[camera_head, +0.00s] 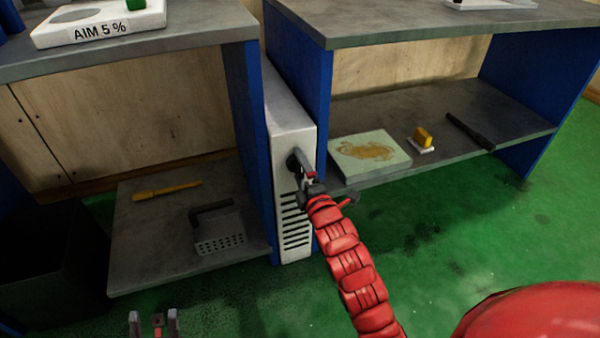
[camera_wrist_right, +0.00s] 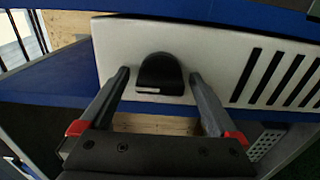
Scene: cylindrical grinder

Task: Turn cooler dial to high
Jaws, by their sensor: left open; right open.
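The cooler (camera_head: 290,120) is a tall, narrow white box with dark vent slots, standing between two blue-sided benches. Its black dial (camera_head: 293,160) sits on the front above the slots. In the right wrist view the dial (camera_wrist_right: 161,72) is a rounded black knob with a short white mark at its lower edge. My right gripper (camera_head: 305,172) is at the dial, its open fingers on either side; I cannot tell whether they touch it. The fingers also show in the wrist view (camera_wrist_right: 158,78). My left gripper (camera_head: 153,320) is open and empty at the bottom left. Dial lettering is not readable.
The right lower shelf holds a board with a brown picture (camera_head: 368,153), a yellow block (camera_head: 423,137) and a dark tool (camera_head: 469,131). The left shelf holds a yellow-handled tool (camera_head: 167,190) and a perforated grey item (camera_head: 219,232). A dark bin (camera_head: 60,260) stands left. Green floor is open at right.

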